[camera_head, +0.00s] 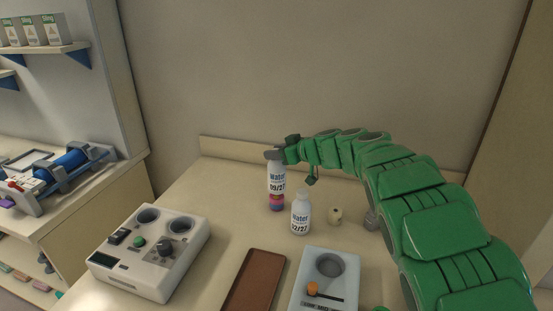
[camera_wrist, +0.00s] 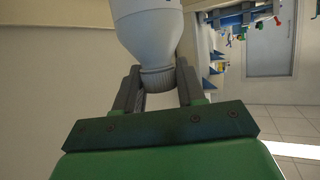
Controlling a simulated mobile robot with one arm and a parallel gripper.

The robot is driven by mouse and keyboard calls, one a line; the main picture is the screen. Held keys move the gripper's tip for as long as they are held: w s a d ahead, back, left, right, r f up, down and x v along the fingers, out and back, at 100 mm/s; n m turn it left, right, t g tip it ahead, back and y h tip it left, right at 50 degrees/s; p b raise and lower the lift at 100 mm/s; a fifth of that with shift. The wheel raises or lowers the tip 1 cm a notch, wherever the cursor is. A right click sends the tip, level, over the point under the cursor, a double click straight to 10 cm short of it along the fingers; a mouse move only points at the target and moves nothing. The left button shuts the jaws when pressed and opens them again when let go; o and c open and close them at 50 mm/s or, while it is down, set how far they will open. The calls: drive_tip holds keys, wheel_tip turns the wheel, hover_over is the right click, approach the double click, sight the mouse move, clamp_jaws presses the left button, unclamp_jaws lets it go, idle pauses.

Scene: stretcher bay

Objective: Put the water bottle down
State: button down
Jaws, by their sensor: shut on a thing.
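My gripper (camera_head: 281,152) is shut on the grey cap of a white water bottle (camera_head: 276,180) labelled "Water 09/27". The bottle hangs upright below the jaws over the back of the table. In the wrist view, the ribbed cap sits between the two fingers of my gripper (camera_wrist: 158,82), and the white body of the held bottle (camera_wrist: 148,30) extends beyond them. Purple and pink bands (camera_head: 277,203) show at the bottle's lower end; I cannot tell whether they belong to it or to something under it. A second white bottle (camera_head: 300,216), labelled "Water 12/27", stands upright just in front and right.
On the table (camera_head: 226,217) are a white device with two round wells (camera_head: 151,250), a brown flat case (camera_head: 254,281), a pale device with an orange knob (camera_head: 329,277) and a small cream object (camera_head: 335,215). Bare tabletop shows left of the bottles. A wall stands behind.

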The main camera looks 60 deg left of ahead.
drive_tip(key=shift+f, duration=1.2)
drive_tip(key=c, duration=0.7)
unclamp_jaws()
drive_tip(key=shift+o, duration=0.2)
drive_tip(key=shift+d, duration=0.1)
drive_tip(key=v, duration=1.2)
drive_tip(key=shift+w, duration=0.1)
